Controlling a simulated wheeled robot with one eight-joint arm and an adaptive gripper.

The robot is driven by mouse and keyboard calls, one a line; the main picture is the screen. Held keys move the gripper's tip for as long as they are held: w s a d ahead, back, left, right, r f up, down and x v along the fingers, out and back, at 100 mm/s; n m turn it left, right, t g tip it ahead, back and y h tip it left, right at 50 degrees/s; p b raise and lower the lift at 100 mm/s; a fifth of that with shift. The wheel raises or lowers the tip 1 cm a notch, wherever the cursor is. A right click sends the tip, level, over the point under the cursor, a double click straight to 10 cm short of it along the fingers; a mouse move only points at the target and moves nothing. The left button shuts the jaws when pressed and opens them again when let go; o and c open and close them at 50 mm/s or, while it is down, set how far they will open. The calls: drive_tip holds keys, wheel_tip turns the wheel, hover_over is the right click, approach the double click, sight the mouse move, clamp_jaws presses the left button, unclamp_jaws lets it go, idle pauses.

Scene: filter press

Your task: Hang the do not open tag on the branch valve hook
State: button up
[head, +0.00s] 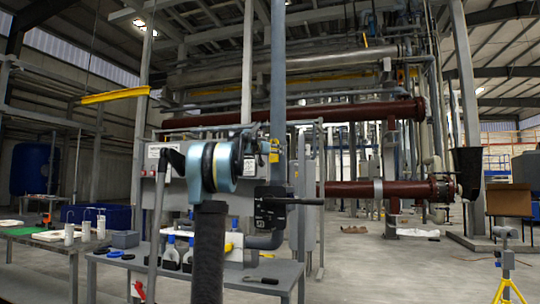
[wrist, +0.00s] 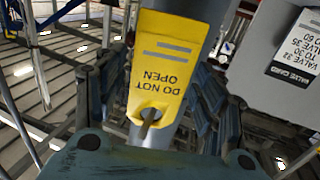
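The yellow DO NOT OPEN tag (wrist: 160,62) is large in the wrist view, with its lettering upside down. A thin metal peg or hook shows at the hole in its lower end. A grey vertical pipe (wrist: 195,22) is behind it. In the head view a small yellow tag (head: 273,151) shows against the grey pipe. My gripper (wrist: 157,75) is open, with one dark finger on each side of the tag; I see no finger closed on it. I cannot tell which hook is the branch valve hook.
A grey panel with a valve card (wrist: 297,47) is close on the right in the wrist view. Below the tag in the head view is a black fitting with a rod (head: 270,208). A bench (head: 235,277) with bottles stands in front. A yellow stand (head: 507,275) is at right.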

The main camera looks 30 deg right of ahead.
idle(0.3)
drive_tip(key=v, duration=1.2)
drive_tip(key=s+a+f+n+g+y, duration=0.1)
drive_tip(key=s+a+f+n+y, duration=0.3)
drive_tip(key=s+a+f, duration=0.8)
drive_tip(key=s+a+f+n+g+y, duration=0.2)
drive_tip(key=s+a+f, duration=1.1)
drive_tip(key=f, duration=1.9)
drive_tip(key=s+a+f+n+g+y, duration=0.2)
drive_tip(key=s+a+f+n+y, duration=0.5)
drive_tip(key=a+f, duration=1.2)
drive_tip(key=s+f+y, duration=0.3)
drive_tip(key=s+f, duration=0.1)
drive_tip(key=s, duration=0.2)
drive_tip(key=shift+s, duration=0.25)
drive_tip(key=shift+w+f+g, duration=0.25)
drive_tip(key=shift+w+g, duration=0.05)
drive_tip(key=shift+w, duration=0.15)
